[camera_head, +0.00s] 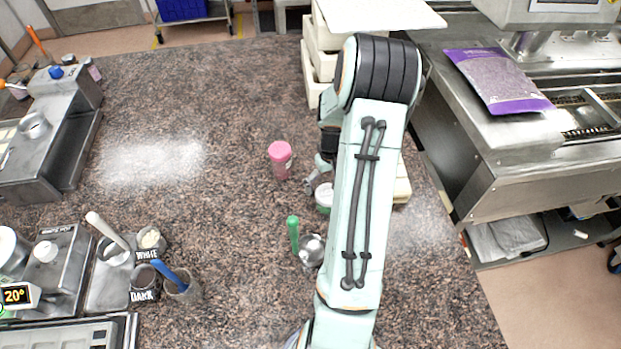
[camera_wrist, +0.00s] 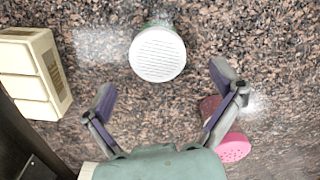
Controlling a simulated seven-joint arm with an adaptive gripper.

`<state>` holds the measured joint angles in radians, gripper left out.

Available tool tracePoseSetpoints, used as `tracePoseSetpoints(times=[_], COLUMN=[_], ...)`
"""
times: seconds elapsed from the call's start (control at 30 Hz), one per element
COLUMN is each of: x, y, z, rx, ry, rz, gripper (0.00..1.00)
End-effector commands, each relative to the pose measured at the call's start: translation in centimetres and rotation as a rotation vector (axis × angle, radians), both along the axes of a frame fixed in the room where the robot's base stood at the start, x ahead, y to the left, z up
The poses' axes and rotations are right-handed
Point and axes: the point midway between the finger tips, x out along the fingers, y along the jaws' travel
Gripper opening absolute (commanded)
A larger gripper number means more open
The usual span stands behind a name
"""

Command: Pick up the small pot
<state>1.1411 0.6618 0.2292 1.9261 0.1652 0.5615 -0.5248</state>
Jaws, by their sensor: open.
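A small pot with a ribbed white top and a greenish side (camera_wrist: 157,54) stands on the speckled counter. In the wrist view it is beyond my fingertips, roughly between their lines and apart from both. In the head view the pot (camera_head: 324,196) is partly hidden by my arm. My gripper (camera_wrist: 165,84) is open and empty, its two fingers spread. In the head view my gripper (camera_head: 312,181) is mostly hidden behind my arm, close to the pot. A pink-lidded jar (camera_head: 280,160) stands left of it; in the wrist view this jar (camera_wrist: 234,147) is partly behind the right finger.
A green-handled ladle (camera_head: 311,250) lies nearer than the pot. Cream stacked moulds (camera_wrist: 35,72) stand left in the wrist view. Pots labelled WHITE (camera_head: 149,243) and DARK (camera_head: 144,283) are at left.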

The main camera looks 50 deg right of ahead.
Motion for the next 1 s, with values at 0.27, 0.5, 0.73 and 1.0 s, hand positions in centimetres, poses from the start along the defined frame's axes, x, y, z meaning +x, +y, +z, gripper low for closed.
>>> tracePoseSetpoints(times=[0.27, 0.5, 0.73, 1.0], x=[-0.3, -0.2, -0.2, -0.2], y=[-0.1, -0.1, -0.1, -0.1], z=[-3.8, -6.4, -6.5, -6.5], rx=[0.003, 0.001, -0.001, -0.001], ry=[0.001, 0.0, 0.0, 0.0], rz=[-0.008, -0.006, -0.006, -0.006], gripper=[0.93, 0.93, 0.93, 0.22])
